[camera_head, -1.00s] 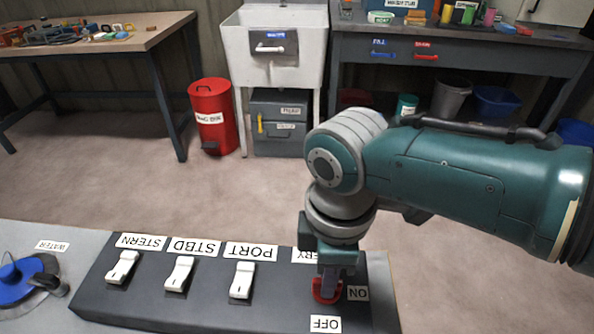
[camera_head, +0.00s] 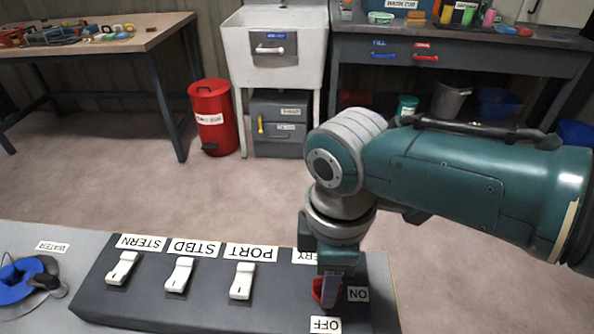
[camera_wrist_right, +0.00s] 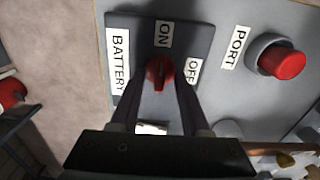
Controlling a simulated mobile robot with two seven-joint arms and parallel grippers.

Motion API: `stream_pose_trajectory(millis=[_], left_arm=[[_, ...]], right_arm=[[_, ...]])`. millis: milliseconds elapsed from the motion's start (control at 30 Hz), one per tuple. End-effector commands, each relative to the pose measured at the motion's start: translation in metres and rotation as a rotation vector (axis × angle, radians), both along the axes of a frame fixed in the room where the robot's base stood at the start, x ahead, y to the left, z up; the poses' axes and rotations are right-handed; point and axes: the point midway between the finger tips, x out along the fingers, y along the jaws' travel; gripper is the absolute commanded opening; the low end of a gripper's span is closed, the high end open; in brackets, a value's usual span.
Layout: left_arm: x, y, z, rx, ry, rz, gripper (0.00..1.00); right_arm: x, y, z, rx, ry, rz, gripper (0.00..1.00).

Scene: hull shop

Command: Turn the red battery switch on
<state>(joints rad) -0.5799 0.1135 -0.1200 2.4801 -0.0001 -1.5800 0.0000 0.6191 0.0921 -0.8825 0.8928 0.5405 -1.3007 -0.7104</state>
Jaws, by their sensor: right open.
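The red battery switch (camera_head: 317,289) is at the right end of the dark panel (camera_head: 205,312), partly hidden by my right gripper (camera_head: 328,292). In the right wrist view, the red switch (camera_wrist_right: 160,72) shows between the tips of my two open fingers. The ON label (camera_wrist_right: 163,33) is above it in that view, and the OFF label (camera_wrist_right: 194,70) is to its right. I cannot tell for sure which label its handle points at. Whether a finger touches it is unclear. My left gripper is not in view.
White rocker switches, including the PORT switch (camera_head: 242,281), stand in a row left of the battery switch. A blue valve wheel (camera_head: 17,283) is at the far left. The right wrist view shows a red button (camera_wrist_right: 283,63) beside a PORT label.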

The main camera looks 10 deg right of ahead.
Motion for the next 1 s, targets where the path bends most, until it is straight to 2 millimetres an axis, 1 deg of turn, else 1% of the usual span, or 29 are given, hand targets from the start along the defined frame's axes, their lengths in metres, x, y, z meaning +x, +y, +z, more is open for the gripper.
stream_pose_trajectory(millis=[67,167,333,433,533,700,1000], left_arm=[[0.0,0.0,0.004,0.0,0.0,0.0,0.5],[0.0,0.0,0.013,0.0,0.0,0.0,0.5],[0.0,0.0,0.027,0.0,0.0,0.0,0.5],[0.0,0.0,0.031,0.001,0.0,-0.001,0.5],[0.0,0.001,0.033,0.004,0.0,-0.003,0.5],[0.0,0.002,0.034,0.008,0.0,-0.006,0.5],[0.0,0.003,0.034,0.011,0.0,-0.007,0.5]], right_arm=[[0.0,0.0,0.006,0.001,-0.001,0.0,0.46],[0.001,0.0,0.023,0.001,-0.002,0.001,0.46],[0.001,0.0,0.059,0.002,-0.005,0.001,0.46],[0.001,0.0,0.076,0.002,-0.004,0.001,0.46],[0.0,0.0,0.089,0.002,-0.001,0.001,0.46],[0.0,0.0,0.099,0.0,-0.001,0.0,0.46],[0.0,0.0,0.099,0.0,0.0,0.0,0.46]])
